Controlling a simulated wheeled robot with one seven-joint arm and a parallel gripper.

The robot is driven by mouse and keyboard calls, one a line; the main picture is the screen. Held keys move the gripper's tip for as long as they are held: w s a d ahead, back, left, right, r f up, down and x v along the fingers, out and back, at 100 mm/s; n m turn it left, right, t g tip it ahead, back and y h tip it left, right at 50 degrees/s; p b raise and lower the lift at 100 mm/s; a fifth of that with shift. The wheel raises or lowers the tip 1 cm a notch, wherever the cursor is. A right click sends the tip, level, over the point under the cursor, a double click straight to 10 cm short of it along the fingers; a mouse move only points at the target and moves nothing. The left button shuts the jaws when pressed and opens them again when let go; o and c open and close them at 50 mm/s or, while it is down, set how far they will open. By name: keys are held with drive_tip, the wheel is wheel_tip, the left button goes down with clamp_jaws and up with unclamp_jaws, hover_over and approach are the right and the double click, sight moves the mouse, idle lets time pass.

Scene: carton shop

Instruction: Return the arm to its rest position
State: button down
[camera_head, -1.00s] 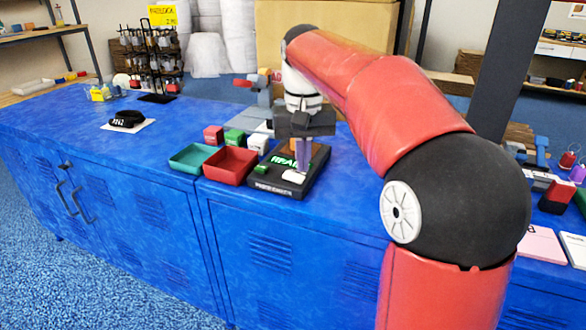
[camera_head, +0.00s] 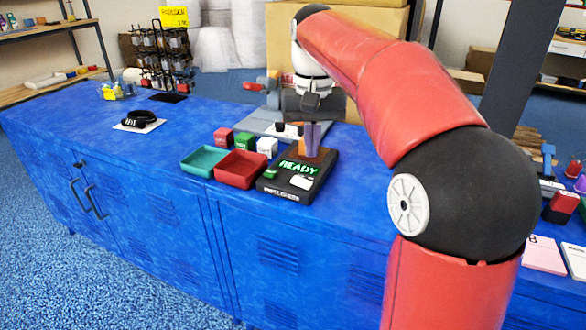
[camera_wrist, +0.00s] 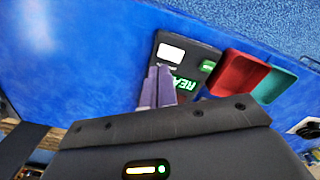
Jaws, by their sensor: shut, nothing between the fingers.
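My arm (camera_head: 395,95) is red with a black elbow and reaches over the blue counter. My gripper (camera_head: 311,137) points down above the rear of a black device (camera_head: 295,194) whose display reads READY in green. The fingers are shut and empty. In the wrist view my gripper (camera_wrist: 157,88) shows as two purple-grey fingers close together, with the black device (camera_wrist: 178,40) beyond them. The fingertips overlap the device in both pictures, and I cannot tell the exact gap.
A teal tray (camera_head: 188,168) and a red tray (camera_head: 228,181) stand left of the device. Red (camera_head: 223,136), green (camera_head: 244,141) and white (camera_head: 267,146) blocks sit behind. A display rack (camera_head: 158,62) stands farther back. The counter's left part (camera_head: 80,128) is mostly clear.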

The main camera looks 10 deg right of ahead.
drive_tip(key=s+f+t, duration=0.2)
drive_tip(key=s+f, duration=0.2)
drive_tip(key=s, duration=0.3)
drive_tip(key=s+f+t, duration=0.1)
drive_tip(key=s+f, duration=0.3)
drive_tip(key=s, duration=0.3)
drive_tip(key=s+f+n+t, duration=0.1)
drive_tip(key=s+f, duration=0.3)
drive_tip(key=s, duration=0.4)
drive_tip(key=shift+f+t, duration=0.4)
drive_tip(key=shift+t, duration=0.4)
